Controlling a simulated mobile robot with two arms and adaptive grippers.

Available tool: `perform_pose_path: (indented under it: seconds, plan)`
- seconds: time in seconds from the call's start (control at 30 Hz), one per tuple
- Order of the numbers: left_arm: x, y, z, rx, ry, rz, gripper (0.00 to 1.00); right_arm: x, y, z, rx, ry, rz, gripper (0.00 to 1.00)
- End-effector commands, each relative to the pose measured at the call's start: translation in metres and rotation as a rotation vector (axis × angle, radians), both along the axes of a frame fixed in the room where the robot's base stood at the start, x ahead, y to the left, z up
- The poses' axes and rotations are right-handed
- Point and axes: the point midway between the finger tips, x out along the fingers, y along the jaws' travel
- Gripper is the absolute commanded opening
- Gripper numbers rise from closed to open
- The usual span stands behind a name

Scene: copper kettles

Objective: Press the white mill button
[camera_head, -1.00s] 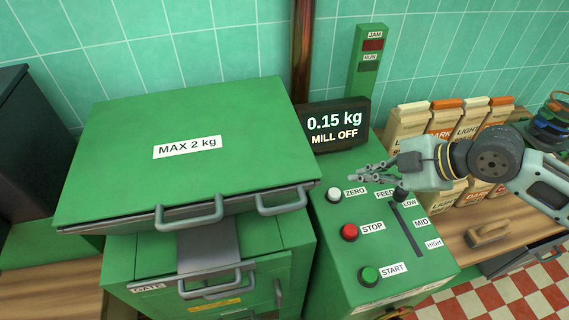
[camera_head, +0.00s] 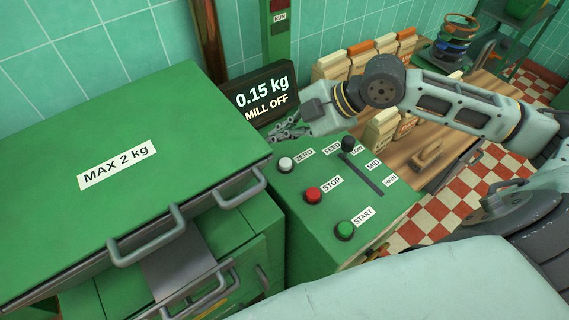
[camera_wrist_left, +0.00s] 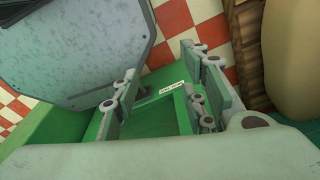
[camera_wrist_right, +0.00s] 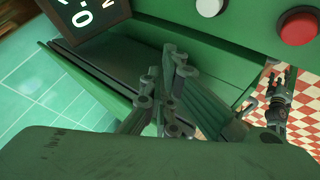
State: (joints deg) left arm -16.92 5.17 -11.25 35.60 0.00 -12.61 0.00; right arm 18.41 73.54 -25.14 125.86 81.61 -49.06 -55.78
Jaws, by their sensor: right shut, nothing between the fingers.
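The white button (camera_head: 285,164), labelled ZERO, is on the green mill panel (camera_head: 310,235), at its back left. It also shows at the top of the right wrist view (camera_wrist_right: 210,7). My right gripper (camera_head: 287,132) is shut and empty, just behind the button in front of the display; the fingers appear apart from the button. Its fingers show in the right wrist view (camera_wrist_right: 168,92). My left gripper (camera_wrist_left: 165,92) is open and empty in the left wrist view, above green surfaces; it does not show in the head view. The display (camera_head: 261,93) reads 0.15 kg, MILL OFF.
A red STOP button (camera_head: 313,195), a green START button (camera_head: 345,229) and a black feed slider knob (camera_head: 348,143) share the panel. A large green lid (camera_head: 130,120) with handles is at left. Paper bags (camera_head: 362,62) stand on the wooden counter (camera_head: 428,125).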

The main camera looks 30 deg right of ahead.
Motion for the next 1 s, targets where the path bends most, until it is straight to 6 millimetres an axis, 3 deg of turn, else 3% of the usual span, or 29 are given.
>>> perform_pose_path:
  seconds: [0.1,0.33,0.6,1.0]
  plan:
    - [0.01,0.001,-0.022,0.001,-0.016,0.002,0.4,0.0,0.0,-0.022,0.0,0.0,0.0,0.0]
    - [0.001,-0.007,-0.056,-0.008,-0.003,0.003,0.4,0.0,0.0,-0.055,-0.001,0.0,-0.001,0.0]
    - [-0.009,-0.017,-0.06,-0.02,0.012,-0.002,0.4,0.0,0.0,-0.072,0.001,0.0,0.001,0.0]
    - [-0.008,-0.01,-0.06,-0.011,0.01,-0.002,0.4,0.0,0.0,-0.072,0.0,0.0,0.0,0.0]
